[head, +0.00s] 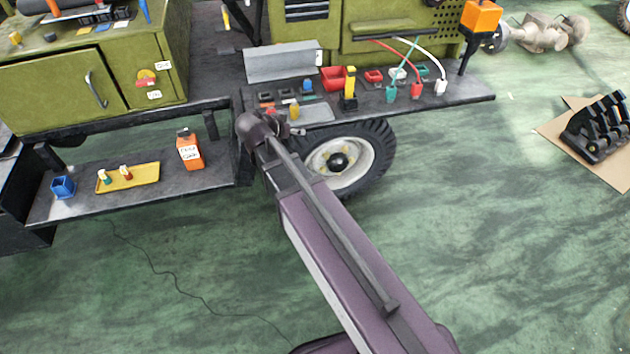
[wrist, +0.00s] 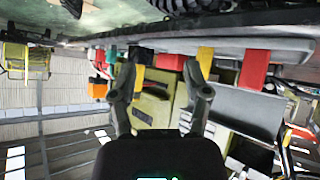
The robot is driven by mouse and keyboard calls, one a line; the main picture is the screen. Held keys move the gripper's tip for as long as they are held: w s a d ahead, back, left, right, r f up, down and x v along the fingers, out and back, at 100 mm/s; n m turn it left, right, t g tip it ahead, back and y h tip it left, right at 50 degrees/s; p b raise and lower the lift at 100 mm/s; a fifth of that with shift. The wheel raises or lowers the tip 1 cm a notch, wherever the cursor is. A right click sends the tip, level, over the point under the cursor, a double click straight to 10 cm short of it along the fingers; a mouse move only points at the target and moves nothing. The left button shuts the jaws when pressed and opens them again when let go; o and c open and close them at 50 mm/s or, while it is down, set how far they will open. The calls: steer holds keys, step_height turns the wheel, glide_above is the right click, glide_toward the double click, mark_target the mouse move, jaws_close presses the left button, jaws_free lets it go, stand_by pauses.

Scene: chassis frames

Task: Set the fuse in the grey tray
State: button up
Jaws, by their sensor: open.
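A flat grey tray (head: 318,113) lies on the upper dark shelf, just beyond the end of my arm. A small tan-yellow piece (head: 294,111) stands at its left edge; I cannot tell whether it is on the tray or beside it, or whether it is the fuse. Two small fuse-like pieces, one green and cream (head: 104,177) and one red and cream (head: 125,172), stand on a yellow tray (head: 145,173) on the lower step. My gripper (wrist: 160,75) has its fingers apart, with nothing seen held between them. In the head view my arm's end largely hides it.
The upper shelf also holds a red bin (head: 334,78), a yellow-and-black piece (head: 349,88) and cable plugs (head: 416,90). An orange container (head: 189,150) and blue box (head: 62,187) stand on the lower step. A wheel (head: 350,158) sits below the shelf.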

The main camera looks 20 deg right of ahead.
steer(key=s+d+f+n+g+y, duration=0.1)
steer(key=s+f+n+g+y, duration=0.2)
steer(key=s, duration=0.5)
steer(key=s+d+f+n+g+y, duration=0.2)
steer(key=s+f+n+g+y, duration=0.1)
steer(key=s, duration=0.5)
steer(key=shift+s+f+n+y, duration=0.4)
steer(key=shift+f+n+y, duration=0.3)
steer(key=shift+y, duration=0.4)
